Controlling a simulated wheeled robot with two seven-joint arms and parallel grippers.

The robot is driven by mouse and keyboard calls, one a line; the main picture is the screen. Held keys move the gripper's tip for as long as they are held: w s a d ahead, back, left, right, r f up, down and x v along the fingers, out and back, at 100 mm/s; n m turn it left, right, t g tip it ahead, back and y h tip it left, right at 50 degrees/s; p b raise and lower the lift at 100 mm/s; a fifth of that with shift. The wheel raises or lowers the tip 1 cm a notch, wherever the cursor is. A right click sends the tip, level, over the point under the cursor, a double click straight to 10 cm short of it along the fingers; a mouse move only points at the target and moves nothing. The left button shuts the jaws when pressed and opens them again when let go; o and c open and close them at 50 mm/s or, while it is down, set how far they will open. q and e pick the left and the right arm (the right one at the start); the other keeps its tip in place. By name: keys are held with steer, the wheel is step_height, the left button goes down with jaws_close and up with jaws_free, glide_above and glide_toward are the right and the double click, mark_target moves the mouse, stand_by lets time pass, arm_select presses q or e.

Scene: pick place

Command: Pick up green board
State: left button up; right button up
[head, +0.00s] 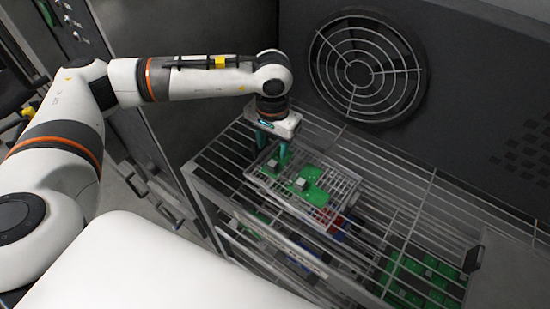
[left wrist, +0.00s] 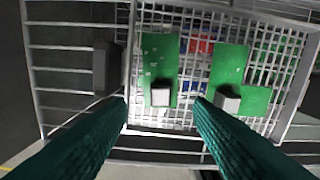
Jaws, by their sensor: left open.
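Several green boards lie in a wire basket (head: 345,181) on the upper wire rack. In the left wrist view one green board (left wrist: 160,62) lies at the left of the basket, with a grey block on its lower end. A second green board (left wrist: 230,68) lies right of it, also with a grey block. In the head view green boards show at the basket's middle (head: 313,176). My left gripper (head: 270,155) points down at the basket's left end, open and empty. Its teal fingers (left wrist: 160,120) reach in on both sides of the left board's lower end. My right gripper is not in view.
The wire rack (head: 400,200) spreads around the basket. More green boards (head: 420,275) and red and blue pieces (head: 335,225) show at a lower level. A dark wall with a round fan grille (head: 366,68) stands behind. A grey panel (head: 495,270) is at the right.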

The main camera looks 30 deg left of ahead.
mark_target(273, 162)
arm_select(q)
steer(key=shift+w+f, duration=0.1)
steer(key=shift+f, duration=0.55)
step_height(273, 162, down, 4)
steer(key=p, duration=0.2)
steer(key=shift+f+p, duration=0.2)
steer(key=shift+p, duration=0.1)
steer(key=shift+f, duration=0.2)
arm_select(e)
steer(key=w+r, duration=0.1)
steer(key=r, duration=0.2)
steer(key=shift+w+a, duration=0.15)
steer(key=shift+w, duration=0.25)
arm_select(q)
jaws_close()
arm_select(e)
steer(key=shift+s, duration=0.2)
arm_select(q)
steer(key=shift+r, duration=0.15)
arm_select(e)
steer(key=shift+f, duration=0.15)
